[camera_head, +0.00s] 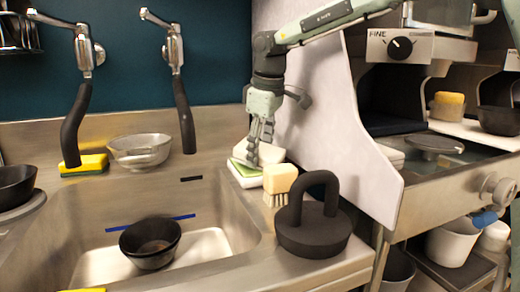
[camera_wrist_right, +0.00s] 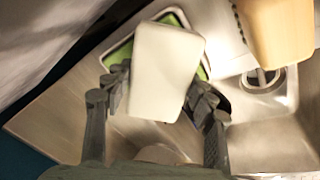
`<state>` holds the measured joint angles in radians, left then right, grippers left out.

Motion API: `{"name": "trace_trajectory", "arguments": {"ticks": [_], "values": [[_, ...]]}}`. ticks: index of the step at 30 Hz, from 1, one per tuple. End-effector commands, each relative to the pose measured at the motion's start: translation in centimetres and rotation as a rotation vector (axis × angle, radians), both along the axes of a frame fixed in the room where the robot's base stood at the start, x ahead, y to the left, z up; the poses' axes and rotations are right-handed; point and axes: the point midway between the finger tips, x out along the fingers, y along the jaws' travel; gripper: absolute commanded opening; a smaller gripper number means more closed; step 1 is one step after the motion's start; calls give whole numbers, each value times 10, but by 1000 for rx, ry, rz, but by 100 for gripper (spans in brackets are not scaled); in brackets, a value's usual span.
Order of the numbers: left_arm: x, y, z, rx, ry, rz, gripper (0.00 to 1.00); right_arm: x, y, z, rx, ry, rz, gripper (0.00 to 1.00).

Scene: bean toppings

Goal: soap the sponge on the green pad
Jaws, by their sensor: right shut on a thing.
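A pale white block (camera_head: 270,154), shaped like a soap bar, is held in my right gripper (camera_head: 252,158). In the right wrist view the white block (camera_wrist_right: 165,72) sits between the two dark fingers. Below it lies a green pad (camera_head: 245,168) with a white rim, on the counter at the sink's back right corner. The pad's green edges (camera_wrist_right: 203,72) show around the block in the wrist view; its middle is hidden. I cannot tell whether block and pad touch. My left gripper is not in view.
A wooden brush (camera_head: 278,186) and a dark round object with a handle (camera_head: 314,235) stand close by on the right. A black bowl (camera_head: 150,244) is in the basin.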

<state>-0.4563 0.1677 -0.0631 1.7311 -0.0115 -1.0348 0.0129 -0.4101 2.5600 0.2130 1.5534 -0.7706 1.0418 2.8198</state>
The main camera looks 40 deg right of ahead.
Motion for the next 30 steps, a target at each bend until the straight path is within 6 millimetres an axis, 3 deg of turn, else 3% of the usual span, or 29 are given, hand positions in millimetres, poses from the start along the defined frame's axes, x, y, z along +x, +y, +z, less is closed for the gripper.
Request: {"name": "trace_trajectory", "arguments": {"ticks": [30], "values": [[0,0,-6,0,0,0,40,0,0,-2,0,0,0,33]]}}
